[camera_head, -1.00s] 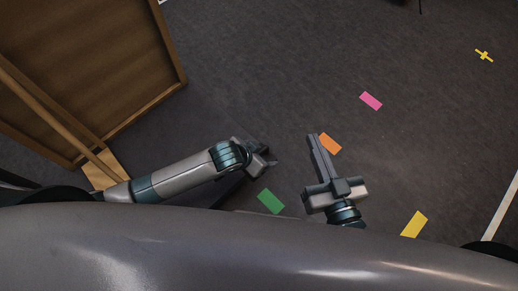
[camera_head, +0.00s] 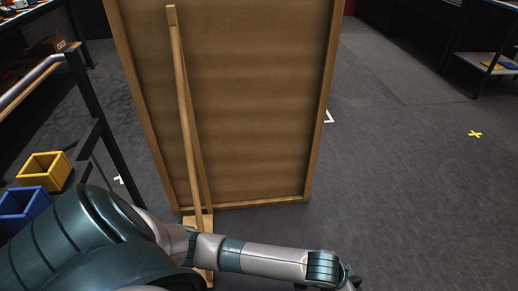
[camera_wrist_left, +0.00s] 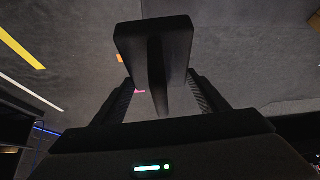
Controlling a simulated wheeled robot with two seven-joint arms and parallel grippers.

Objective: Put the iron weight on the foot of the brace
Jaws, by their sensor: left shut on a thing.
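A dark, blocky iron weight (camera_wrist_left: 153,35) with a narrow upright part sits between the fingers of my left gripper (camera_wrist_left: 163,92) in the left wrist view. The gripper is shut on it. In the head view the left gripper (camera_head: 345,280) is at the bottom edge, mostly cut off, right of the brace, and the weight cannot be made out there. The wooden brace (camera_head: 183,110) leans against the back of a brown panel. Its pale foot (camera_head: 207,221) lies on the floor, partly hidden by my left forearm. My right gripper is out of view.
The wood-framed panel (camera_head: 260,110) stands upright behind the brace. At left are a dark-framed rack (camera_head: 105,135), a yellow bin (camera_head: 45,168) and a blue bin (camera_head: 22,205). The floor right of the panel (camera_head: 400,190) is open, with a yellow cross mark (camera_head: 475,133).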

